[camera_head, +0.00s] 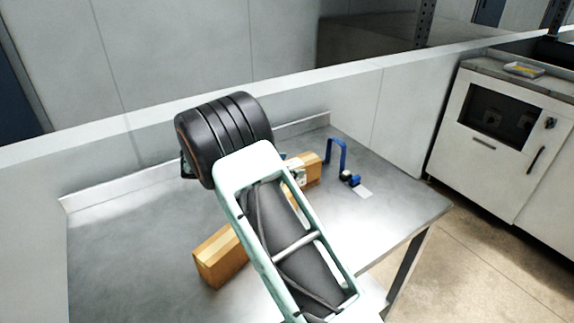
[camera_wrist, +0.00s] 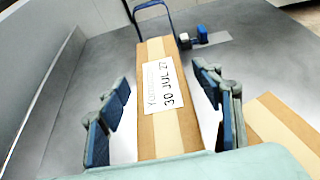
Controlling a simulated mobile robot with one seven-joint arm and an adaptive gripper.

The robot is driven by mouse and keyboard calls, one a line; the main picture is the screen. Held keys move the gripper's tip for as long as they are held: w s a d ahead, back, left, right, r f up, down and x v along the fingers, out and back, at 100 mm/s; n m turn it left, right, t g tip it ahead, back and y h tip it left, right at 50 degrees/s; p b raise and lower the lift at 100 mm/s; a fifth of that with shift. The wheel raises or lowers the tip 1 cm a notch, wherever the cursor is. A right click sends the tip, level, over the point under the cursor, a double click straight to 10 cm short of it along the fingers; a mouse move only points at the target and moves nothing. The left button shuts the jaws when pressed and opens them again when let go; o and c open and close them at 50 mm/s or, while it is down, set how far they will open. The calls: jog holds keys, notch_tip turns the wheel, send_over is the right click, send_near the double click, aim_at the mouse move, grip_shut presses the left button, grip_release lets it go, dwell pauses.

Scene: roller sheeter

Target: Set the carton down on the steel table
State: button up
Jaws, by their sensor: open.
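The carton (camera_wrist: 160,127), brown with a pale tape strip and a white label reading "30 JUL 27", lies between my gripper's fingers in the wrist view. My gripper (camera_wrist: 163,95) is open, one blue-padded finger on each side, with gaps visible beside the carton. In the head view the labelled carton (camera_head: 309,168) shows beyond my arm, apparently resting on the steel table (camera_head: 120,245); my arm hides part of it and the fingers. Contact under the carton is not clearly visible.
A second taped carton (camera_head: 220,257) is on the table nearer the front; it also shows in the wrist view (camera_wrist: 285,130). A blue frame (camera_head: 337,150) and a small blue item (camera_head: 350,178) stand past the labelled carton. A low wall runs behind. The table's left side is clear.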

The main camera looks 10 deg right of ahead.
jog(key=shift+r, duration=0.15)
jog(key=v, duration=1.2)
jog(key=shift+p, duration=0.3)
